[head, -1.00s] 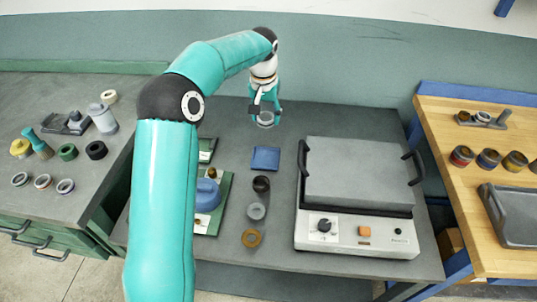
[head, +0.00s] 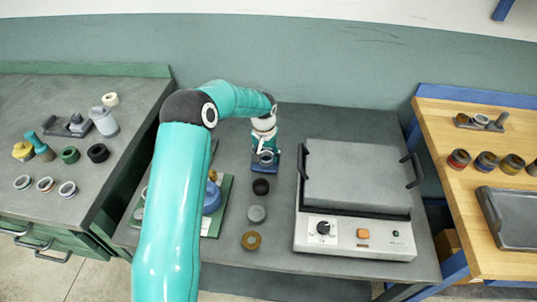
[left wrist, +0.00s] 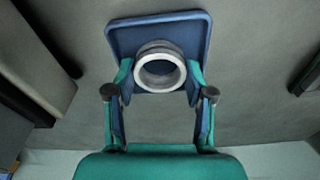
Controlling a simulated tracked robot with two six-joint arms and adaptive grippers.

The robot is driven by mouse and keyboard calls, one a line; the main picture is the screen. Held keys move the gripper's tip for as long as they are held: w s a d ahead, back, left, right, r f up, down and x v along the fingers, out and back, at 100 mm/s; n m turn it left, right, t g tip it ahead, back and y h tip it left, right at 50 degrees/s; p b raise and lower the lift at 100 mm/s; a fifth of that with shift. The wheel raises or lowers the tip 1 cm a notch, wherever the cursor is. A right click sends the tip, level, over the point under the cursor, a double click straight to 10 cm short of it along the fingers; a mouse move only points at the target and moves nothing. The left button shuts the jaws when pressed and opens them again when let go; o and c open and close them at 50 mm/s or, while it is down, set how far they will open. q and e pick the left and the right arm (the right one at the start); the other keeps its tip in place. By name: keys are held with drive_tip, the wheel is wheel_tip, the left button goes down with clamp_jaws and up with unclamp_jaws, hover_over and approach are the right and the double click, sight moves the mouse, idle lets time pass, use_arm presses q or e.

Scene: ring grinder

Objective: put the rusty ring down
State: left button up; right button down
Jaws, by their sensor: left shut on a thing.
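The ring (head: 266,158) in my left gripper (head: 266,152) looks grey with a pale rim; I cannot make out rust on it. In the left wrist view the ring (left wrist: 160,87) sits between the two fingers, which are shut on its sides. The ring is over the blue square tray (left wrist: 120,36), which also shows in the head view (head: 257,168), largely covered by the gripper. I cannot tell whether the ring touches the tray. My right gripper is not in view.
A dark ring (head: 261,187), a grey ring (head: 256,213) and a brass-coloured ring (head: 251,241) stand in a line in front of the tray. A large lidded machine (head: 357,200) stands right of it. A green board (head: 219,212) with a blue part lies left.

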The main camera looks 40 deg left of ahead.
use_arm(q)
drive_tip(key=o, duration=1.3)
drive_tip(key=shift+o, duration=0.2)
drive_tip(key=shift+r, duration=0.1)
wheel_tip(320, 180, up, 12)
drive_tip(key=s+b, duration=0.1)
drive_tip(key=shift+s+d, duration=0.2)
drive_tip(key=shift+d, duration=0.1)
